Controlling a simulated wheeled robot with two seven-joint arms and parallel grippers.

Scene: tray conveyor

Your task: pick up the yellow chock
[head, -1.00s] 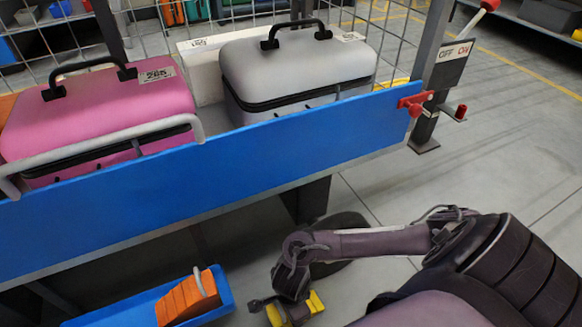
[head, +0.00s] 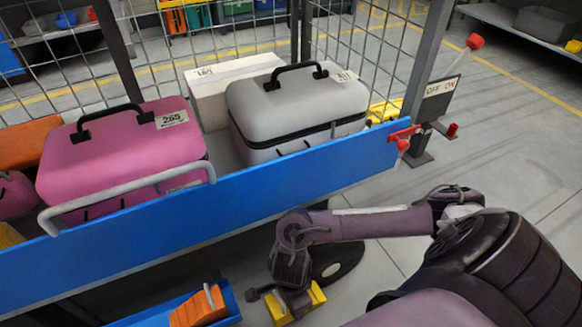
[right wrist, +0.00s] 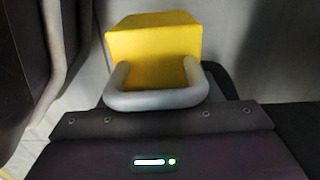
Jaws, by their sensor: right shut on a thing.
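The yellow chock (head: 312,296) is at the bottom of the head view, low beside the conveyor. In the right wrist view the yellow chock (right wrist: 153,38) fills the top middle, with a grey loop handle in front of it. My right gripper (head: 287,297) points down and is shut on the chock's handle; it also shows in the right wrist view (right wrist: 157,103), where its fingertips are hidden. I cannot tell whether the chock touches the floor. My left gripper is not in view.
The blue conveyor side (head: 200,204) runs across the middle, carrying a pink case (head: 122,152) and a grey case (head: 285,103). A blue tray (head: 231,301) with an orange chock (head: 197,309) lies left of my gripper. A lever post (head: 437,88) stands right.

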